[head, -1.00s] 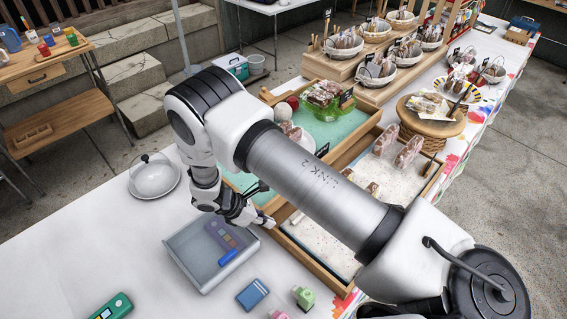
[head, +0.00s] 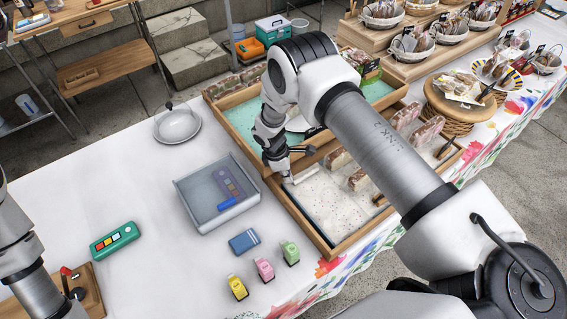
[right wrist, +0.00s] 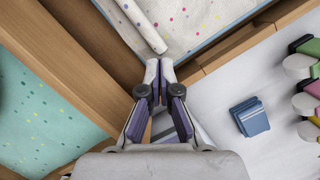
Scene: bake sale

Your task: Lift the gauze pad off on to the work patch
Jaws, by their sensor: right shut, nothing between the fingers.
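I cannot tell whether this is the gauze pad, and no other pad is clear. No marked work patch stands out on the white tabletop (head: 120,190). My left arm shows at the left edge, its gripper outside the picture.
A clear grey bin (head: 196,222) holds a purple case and a blue item. A domed dish (head: 177,124) and green box (head: 114,241) sit left. The left-middle table is free.

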